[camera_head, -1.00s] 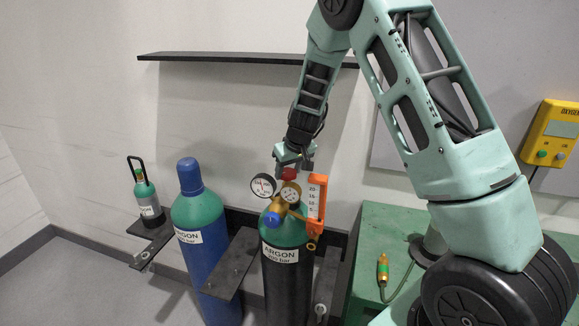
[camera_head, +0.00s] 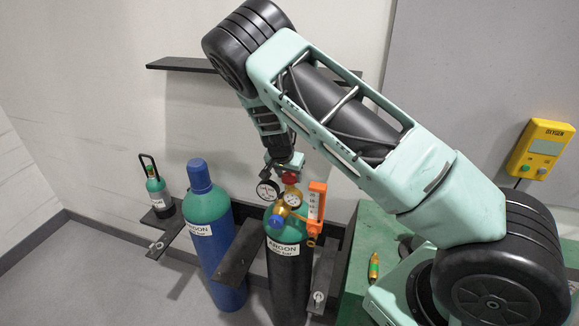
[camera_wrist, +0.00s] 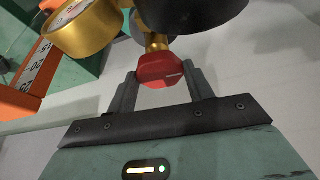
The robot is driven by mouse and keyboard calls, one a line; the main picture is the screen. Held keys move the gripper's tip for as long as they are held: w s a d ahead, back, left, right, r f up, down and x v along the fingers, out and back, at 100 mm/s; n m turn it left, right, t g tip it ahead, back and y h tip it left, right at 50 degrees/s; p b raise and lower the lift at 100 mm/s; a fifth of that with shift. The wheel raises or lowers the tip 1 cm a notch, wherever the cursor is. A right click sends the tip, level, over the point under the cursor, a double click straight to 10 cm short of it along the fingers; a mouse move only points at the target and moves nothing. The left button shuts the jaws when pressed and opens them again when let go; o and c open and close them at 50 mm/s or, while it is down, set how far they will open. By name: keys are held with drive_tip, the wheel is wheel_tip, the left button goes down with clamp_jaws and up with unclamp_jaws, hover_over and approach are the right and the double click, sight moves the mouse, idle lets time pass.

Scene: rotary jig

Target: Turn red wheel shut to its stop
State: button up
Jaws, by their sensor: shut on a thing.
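The red wheel (camera_head: 290,178) sits on top of the brass valve of the argon cylinder with the green shoulder and dark body (camera_head: 284,262). In the wrist view the red wheel (camera_wrist: 160,70) lies between the two grey fingers of my gripper (camera_wrist: 162,85), which are shut on its sides. In the head view my gripper (camera_head: 287,168) comes down on the wheel from above, partly hidden by my arm. A regulator with a brass gauge (camera_head: 292,196), a dark-rimmed gauge (camera_head: 268,190) and a blue knob (camera_head: 277,221) is fitted to the valve.
An orange flowmeter (camera_head: 316,206) stands close right of the wheel. A blue argon cylinder (camera_head: 213,240) and a small green bottle (camera_head: 157,192) stand left. A dark shelf (camera_head: 181,64) is on the wall behind. A yellow oxygen box (camera_head: 540,148) hangs at right.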

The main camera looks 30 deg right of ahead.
drive_tip(key=m, duration=0.2)
drive_tip(key=m+g, duration=0.1)
drive_tip(key=shift+w+f+m, duration=0.1)
drive_tip(key=shift+w+m, duration=0.1)
drive_tip(key=shift+m, duration=0.2)
drive_tip(key=m+g+b, duration=0.1)
drive_tip(key=m+b, duration=0.1)
drive_tip(key=m, duration=0.1)
drive_tip(key=shift+w+a+f+m+g+h, duration=0.1)
drive_tip(key=shift+w+m+g+h, duration=0.05)
drive_tip(key=shift+m+g+h, duration=0.2)
drive_tip(key=m+g+b, duration=0.1)
drive_tip(key=m+b, duration=0.1)
drive_tip(key=m+g+y+b, duration=0.1)
drive_tip(key=m+b, duration=0.1)
drive_tip(key=m, duration=0.1)
drive_tip(key=shift+w, duration=0.2)
drive_tip(key=shift+m+g+y+b, duration=0.5)
drive_tip(key=shift+m+b, duration=0.6)
drive_tip(key=shift+m, duration=1.05)
drive_tip(key=o, duration=1)
drive_tip(key=shift+d, duration=0.2)
drive_tip(key=shift+c, duration=0.2)
drive_tip(key=shift+r, duration=0.25)
